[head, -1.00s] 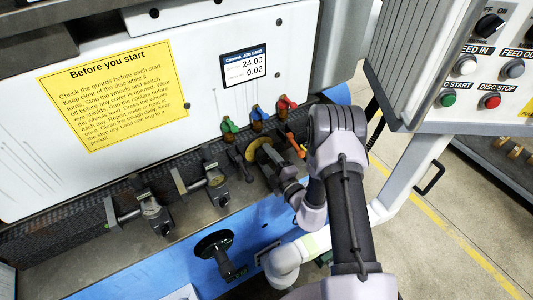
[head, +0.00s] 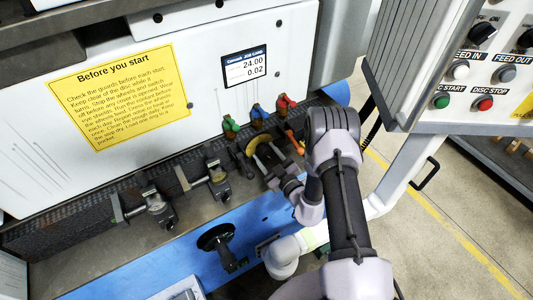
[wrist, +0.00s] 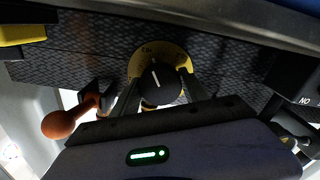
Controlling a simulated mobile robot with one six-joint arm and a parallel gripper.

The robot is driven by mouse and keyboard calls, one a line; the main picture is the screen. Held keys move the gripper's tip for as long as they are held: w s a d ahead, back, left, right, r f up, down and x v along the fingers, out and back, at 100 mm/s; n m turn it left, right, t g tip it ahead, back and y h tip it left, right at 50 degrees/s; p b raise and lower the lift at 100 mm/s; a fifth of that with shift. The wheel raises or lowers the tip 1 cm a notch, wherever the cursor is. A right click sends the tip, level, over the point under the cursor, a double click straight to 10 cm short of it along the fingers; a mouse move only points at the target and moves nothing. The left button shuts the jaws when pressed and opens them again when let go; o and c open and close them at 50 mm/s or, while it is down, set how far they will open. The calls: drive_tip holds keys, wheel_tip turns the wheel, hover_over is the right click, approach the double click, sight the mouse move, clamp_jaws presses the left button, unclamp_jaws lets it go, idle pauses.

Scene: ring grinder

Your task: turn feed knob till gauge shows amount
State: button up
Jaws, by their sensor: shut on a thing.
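The feed knob (wrist: 155,82) is black with a white pointer line, in front of a yellow dial plate (wrist: 148,50) in the wrist view. My gripper (wrist: 160,88) has a finger on each side of the knob and is shut on it. In the head view my gripper (head: 268,163) reaches to the yellow dial (head: 251,146) under the white panel; the knob is hidden there. I cannot make out a separate gauge, and the dial's markings are too small to read.
Red, blue and green valve handles (head: 258,112) stand just above the dial. An orange ball-ended lever (wrist: 68,121) is close left of my gripper in the wrist view. A black handwheel (head: 215,237) is on the blue front. A button panel (head: 485,75) is at right.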

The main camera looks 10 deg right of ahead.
drive_tip(key=shift+m, duration=0.9)
drive_tip(key=o, duration=1.4)
drive_tip(key=shift+c, duration=0.2)
drive_tip(key=shift+s, duration=0.1)
drive_tip(key=p+v, duration=0.1)
drive_tip(key=v, duration=1.6)
drive_tip(key=shift+s, duration=0.1)
